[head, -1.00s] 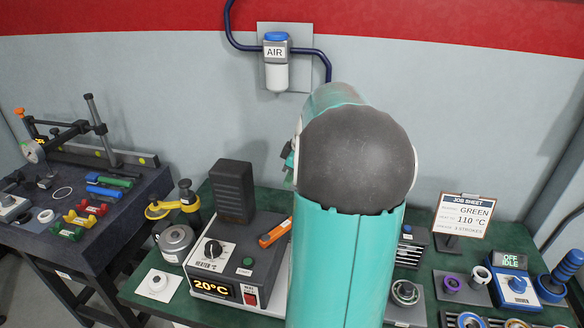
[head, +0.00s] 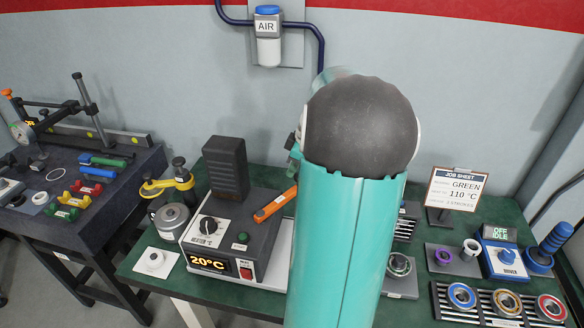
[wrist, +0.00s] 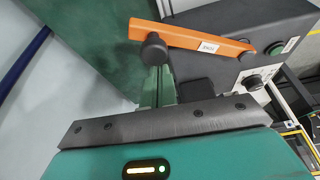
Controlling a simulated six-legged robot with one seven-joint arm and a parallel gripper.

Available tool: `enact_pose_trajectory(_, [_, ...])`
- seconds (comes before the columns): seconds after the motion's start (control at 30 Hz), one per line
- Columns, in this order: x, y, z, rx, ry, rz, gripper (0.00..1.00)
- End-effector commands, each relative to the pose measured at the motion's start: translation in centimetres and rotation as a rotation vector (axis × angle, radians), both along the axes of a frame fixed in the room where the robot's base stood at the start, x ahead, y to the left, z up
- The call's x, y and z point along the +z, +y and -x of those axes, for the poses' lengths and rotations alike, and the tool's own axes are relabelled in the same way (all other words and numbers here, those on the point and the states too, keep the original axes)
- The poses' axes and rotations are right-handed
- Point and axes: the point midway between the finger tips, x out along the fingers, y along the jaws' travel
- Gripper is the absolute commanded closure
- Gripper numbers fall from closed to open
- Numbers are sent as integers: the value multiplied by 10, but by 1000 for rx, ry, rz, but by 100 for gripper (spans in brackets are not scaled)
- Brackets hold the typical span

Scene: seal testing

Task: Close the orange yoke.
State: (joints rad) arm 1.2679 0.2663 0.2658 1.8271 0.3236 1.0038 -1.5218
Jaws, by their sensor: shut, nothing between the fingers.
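The orange yoke (head: 273,204) is a flat bar with a white label, slanting up to the right over the right side of the grey heater unit (head: 232,225). Its right end runs up to my teal arm, which blocks the view there. In the wrist view, the yoke (wrist: 190,38) crosses the upper part of the picture, with one end near a round pivot on the heater. My gripper (wrist: 154,50) is shut and empty.
The heater display reads 20°C. A black upright block (head: 225,168) stands behind the heater, with a yellow-handled tool (head: 168,187) to its left. A job sheet (head: 457,188), bearings and a driver unit (head: 503,258) are on the right. My arm hides the bench centre.

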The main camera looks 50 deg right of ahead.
Motion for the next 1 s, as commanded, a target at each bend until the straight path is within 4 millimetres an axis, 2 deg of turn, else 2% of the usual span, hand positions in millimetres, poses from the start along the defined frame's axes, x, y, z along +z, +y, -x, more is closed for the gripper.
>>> enact_pose_trajectory(0.57, [0,2,15,-104,1,1,100])
enact_pose_trajectory(0.77, [0,4,29,-207,0,1,100])
enact_pose_trajectory(1.0, [1,14,58,-420,-2,1,100])
